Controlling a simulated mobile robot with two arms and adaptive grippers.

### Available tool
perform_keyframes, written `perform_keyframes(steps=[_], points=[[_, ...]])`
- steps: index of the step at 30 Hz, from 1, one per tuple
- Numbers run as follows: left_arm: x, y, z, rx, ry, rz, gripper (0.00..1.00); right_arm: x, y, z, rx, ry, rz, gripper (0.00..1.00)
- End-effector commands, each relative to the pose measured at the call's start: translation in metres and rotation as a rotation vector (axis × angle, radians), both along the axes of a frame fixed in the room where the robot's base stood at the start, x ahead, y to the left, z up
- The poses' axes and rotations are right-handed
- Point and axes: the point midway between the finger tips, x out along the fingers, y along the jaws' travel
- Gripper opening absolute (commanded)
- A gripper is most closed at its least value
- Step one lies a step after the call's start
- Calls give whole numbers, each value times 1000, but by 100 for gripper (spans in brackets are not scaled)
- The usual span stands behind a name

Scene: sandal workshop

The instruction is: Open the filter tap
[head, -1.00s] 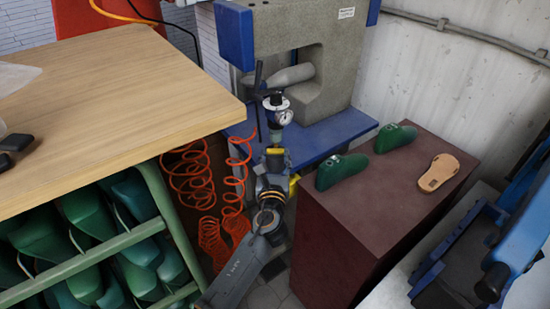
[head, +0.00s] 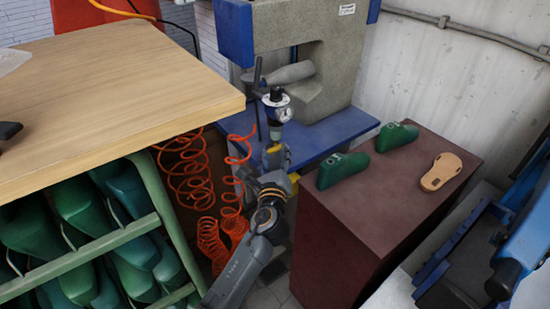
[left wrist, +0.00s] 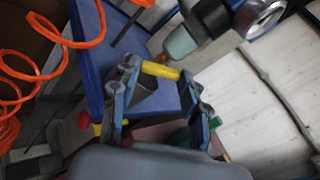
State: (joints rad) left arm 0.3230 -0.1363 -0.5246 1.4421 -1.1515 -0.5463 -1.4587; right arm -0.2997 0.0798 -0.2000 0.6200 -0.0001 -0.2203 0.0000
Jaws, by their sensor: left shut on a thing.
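The bowl also shows in the left wrist view (left wrist: 181,42). A yellow tap handle (left wrist: 160,71) lies just below the bowl, across the space between my left fingertips. My left gripper (head: 277,157) is just under the filter bowl and is shut on this yellow handle. In the left wrist view its two fingers (left wrist: 158,80) stand at either end of the handle. My right gripper is not in view.
Orange coiled hoses (head: 232,190) hang left of my left arm. A wooden bench (head: 110,90) stands left, above a green rack of shoe lasts. A dark red cabinet (head: 400,185) stands right, with two green lasts and a tan sole. The press's blue base (head: 335,132) is behind.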

Motion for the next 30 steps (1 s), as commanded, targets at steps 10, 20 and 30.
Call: perform_keyframes(steps=[10, 20, 30], points=[[0, 0, -1, -80, 6, 0, 14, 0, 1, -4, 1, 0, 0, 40], [0, 0, -1, -82, 6, 0, 14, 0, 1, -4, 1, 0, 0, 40], [0, 0, -1, -81, 5, 0, 68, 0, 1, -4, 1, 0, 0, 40]])
